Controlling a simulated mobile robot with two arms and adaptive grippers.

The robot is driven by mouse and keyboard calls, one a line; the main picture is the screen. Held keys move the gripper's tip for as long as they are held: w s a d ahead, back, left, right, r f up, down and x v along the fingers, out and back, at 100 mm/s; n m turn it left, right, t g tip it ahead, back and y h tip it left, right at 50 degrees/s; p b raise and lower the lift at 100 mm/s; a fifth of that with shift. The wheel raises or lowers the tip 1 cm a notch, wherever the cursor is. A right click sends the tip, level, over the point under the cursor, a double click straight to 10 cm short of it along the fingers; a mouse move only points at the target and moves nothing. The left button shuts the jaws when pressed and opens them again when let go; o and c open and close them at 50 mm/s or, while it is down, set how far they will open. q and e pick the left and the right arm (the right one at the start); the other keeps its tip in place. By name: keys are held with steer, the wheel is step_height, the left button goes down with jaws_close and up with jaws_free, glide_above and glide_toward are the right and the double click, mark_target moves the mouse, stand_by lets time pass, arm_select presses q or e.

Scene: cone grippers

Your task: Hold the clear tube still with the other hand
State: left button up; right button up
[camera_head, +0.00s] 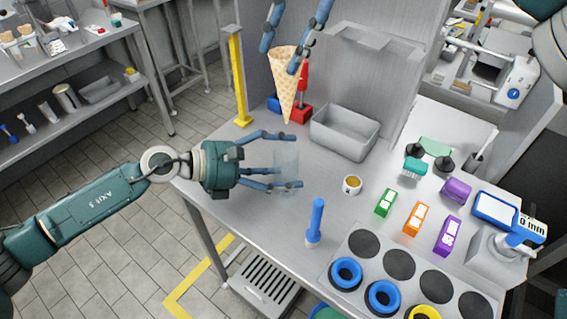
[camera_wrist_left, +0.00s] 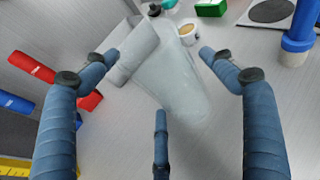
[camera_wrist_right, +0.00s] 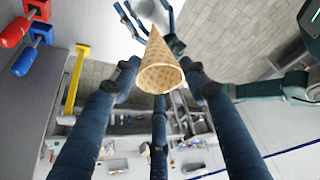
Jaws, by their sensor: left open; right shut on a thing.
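The clear tube (camera_head: 287,172) stands on the table in the head view, faint and see-through. It also shows in the left wrist view (camera_wrist_left: 172,85), between the fingers. My left gripper (camera_head: 292,161) is open, its fingers spread on either side of the tube; I cannot tell whether any finger touches it. My right gripper (camera_head: 282,55) is shut on a waffle cone (camera_head: 286,84), held point down above the table. The cone also fills the middle of the right wrist view (camera_wrist_right: 160,72), its wide end toward the camera.
A grey metal bin (camera_head: 345,132) stands behind the tube, with red and blue blocks (camera_head: 301,112) and a yellow post (camera_head: 240,85) to its left. A small cup (camera_head: 352,185) and a blue-handled tool (camera_head: 316,222) stand to the right. Blue rings (camera_head: 347,273) sit at the front right.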

stand_by(0.3)
arm_select(q)
steer(key=shift+v, duration=0.9)
steer(key=shift+d, duration=0.2)
steer(key=shift+x, duration=0.75)
steer(key=c, duration=1.1)
stand_by(0.4)
